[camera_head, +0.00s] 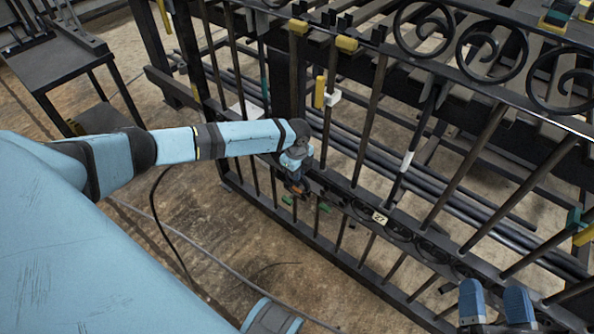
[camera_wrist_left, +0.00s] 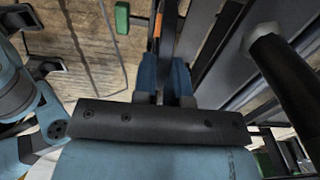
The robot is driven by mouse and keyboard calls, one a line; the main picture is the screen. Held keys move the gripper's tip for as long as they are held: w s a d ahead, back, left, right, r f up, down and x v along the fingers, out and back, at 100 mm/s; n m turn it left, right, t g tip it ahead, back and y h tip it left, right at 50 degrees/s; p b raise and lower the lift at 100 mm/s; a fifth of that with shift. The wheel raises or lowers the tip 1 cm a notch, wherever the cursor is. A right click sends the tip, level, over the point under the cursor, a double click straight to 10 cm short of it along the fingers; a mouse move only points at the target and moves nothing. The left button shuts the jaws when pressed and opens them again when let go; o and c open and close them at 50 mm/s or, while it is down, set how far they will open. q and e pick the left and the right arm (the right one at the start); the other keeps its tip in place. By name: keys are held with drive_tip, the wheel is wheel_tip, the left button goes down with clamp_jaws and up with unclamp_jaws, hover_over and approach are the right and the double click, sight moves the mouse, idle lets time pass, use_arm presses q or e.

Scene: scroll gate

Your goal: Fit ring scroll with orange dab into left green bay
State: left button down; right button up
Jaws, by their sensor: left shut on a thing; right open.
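The black iron gate (camera_head: 345,185) stands in front of me in the head view. My left gripper (camera_head: 297,187) is at its lower rail, shut on a mostly hidden dark piece. In the left wrist view, the blue fingers (camera_wrist_left: 166,82) close around this piece, and an orange mark (camera_wrist_left: 158,25) shows just beyond them. I take it for the ring scroll; its ring shape is hidden. Two green marks (camera_head: 324,207) lie close to the gripper; a green block (camera_wrist_left: 122,18) shows in the left wrist view. My right gripper (camera_head: 497,305) is open and empty at the lower right.
Dark scrolls sit in the lower rail to the right, beside a "27" tag (camera_head: 379,217). Upright bars stand close around my left gripper. Long dark pipes (camera_head: 450,185) lie behind the gate. A dark table (camera_head: 55,70) stands at far left. Cables cross the floor.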

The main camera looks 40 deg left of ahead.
use_arm(q)
drive_tip(key=shift+f, duration=0.4)
use_arm(e)
drive_tip(key=shift+f, duration=0.1)
use_arm(q)
drive_tip(key=c, duration=1.1)
unclamp_jaws()
wheel_tip(320, 180, up, 14)
drive_tip(key=p, duration=0.4)
use_arm(e)
drive_tip(key=s+d+f+g+h, duration=0.2)
drive_tip(key=d+f+g+h, duration=0.2)
drive_tip(key=f, duration=0.7)
drive_tip(key=shift+s+d+f+g, duration=0.2)
drive_tip(key=shift+d+f+g, duration=0.15)
drive_tip(key=shift+g, duration=0.25)
use_arm(q)
drive_tip(key=shift+f, duration=0.2)
